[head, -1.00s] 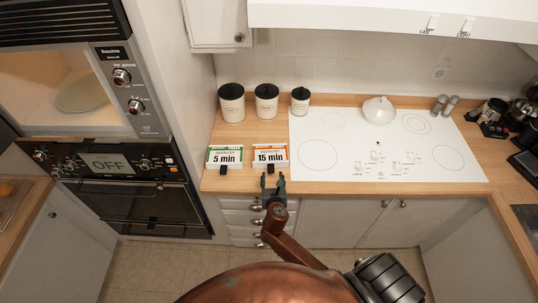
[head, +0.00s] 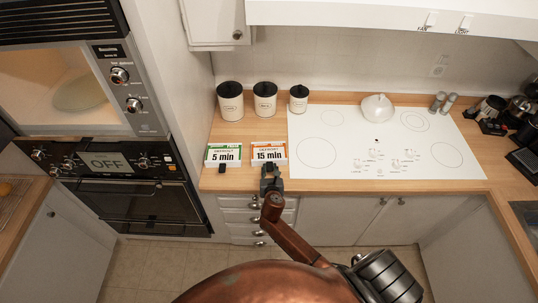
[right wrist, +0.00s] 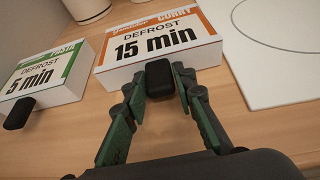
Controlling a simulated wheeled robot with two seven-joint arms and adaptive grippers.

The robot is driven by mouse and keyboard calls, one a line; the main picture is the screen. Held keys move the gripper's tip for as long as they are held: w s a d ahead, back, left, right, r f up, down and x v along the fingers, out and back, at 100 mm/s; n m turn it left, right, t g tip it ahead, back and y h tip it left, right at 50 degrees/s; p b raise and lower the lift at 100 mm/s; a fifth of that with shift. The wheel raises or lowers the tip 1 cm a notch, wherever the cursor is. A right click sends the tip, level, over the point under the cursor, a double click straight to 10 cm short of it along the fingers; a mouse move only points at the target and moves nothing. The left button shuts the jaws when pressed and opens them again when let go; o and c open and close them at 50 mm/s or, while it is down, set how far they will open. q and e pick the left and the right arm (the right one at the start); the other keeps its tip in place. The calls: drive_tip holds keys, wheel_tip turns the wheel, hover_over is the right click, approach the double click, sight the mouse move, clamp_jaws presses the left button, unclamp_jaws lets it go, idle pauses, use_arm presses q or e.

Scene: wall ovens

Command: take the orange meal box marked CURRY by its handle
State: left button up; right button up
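The orange and white CURRY meal box (head: 268,153), labelled DEFROST 15 min, stands on the wooden counter. It also shows in the right wrist view (right wrist: 152,42), with a black handle (right wrist: 159,78) on its front. My right gripper (head: 270,170) is at the box's front. In the right wrist view its green-sided fingers (right wrist: 161,84) are open, one on each side of the handle, with small gaps visible. The handle is hidden behind the gripper in the head view. My left gripper is not in view.
A green meal box marked 5 min (head: 223,153) stands just left of the CURRY box, its black handle (right wrist: 18,113) facing front. Canisters (head: 265,101) stand behind. The white cooktop (head: 345,150) lies to the right.

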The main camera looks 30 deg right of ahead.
clamp_jaws()
drive_tip(key=shift+w+r, duration=0.1)
drive_tip(key=shift+r, duration=0.1)
